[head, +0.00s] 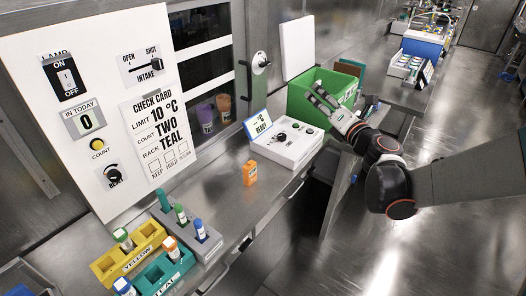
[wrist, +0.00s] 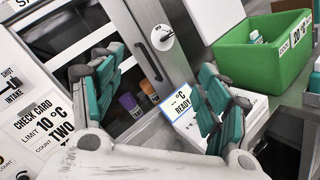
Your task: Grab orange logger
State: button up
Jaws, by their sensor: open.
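The orange logger (head: 249,173) stands upright on the steel bench in the head view, left of and in front of the white reader box. I do not see it in the wrist view. My gripper (head: 320,95) is in front of the green bin, up and to the right of the logger and well apart from it. In the wrist view my gripper (wrist: 155,92) has its two teal-padded fingers spread wide with nothing between them.
The white reader box (head: 287,143) with its READY screen stands between the logger and the green bin (head: 311,105). A yellow rack (head: 107,266) and a teal rack (head: 152,283) hold capped tubes at the front left. Bench around the logger is clear.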

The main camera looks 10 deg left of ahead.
jog(key=s+a+f+n+g+y+p, duration=0.1)
jog(key=s+a+f+n+g+y, duration=0.15)
jog(key=a+f+n+g, duration=0.6)
jog(key=n+g+p, duration=0.1)
jog(key=n+g, duration=0.1)
jog(key=n, duration=0.4)
send_near(251, 165)
jog(key=shift+h, duration=0.35)
jog(key=b+x, duration=0.1)
jog(key=x, duration=0.3)
jog(key=shift+a+f, duration=0.25)
jog(key=shift+a, duration=0.1)
jog(key=shift+t, duration=0.25)
jog(key=shift+r+b+x, duration=0.15)
jog(key=shift+b+x, duration=0.45)
jog(key=shift+x, duration=0.95)
jog(key=shift+r+b+x, duration=0.1)
jog(key=shift+b+x, duration=0.45)
jog(key=shift+x, duration=1)
jog(key=shift+a, duration=0.1)
jog(key=c, duration=1.2)
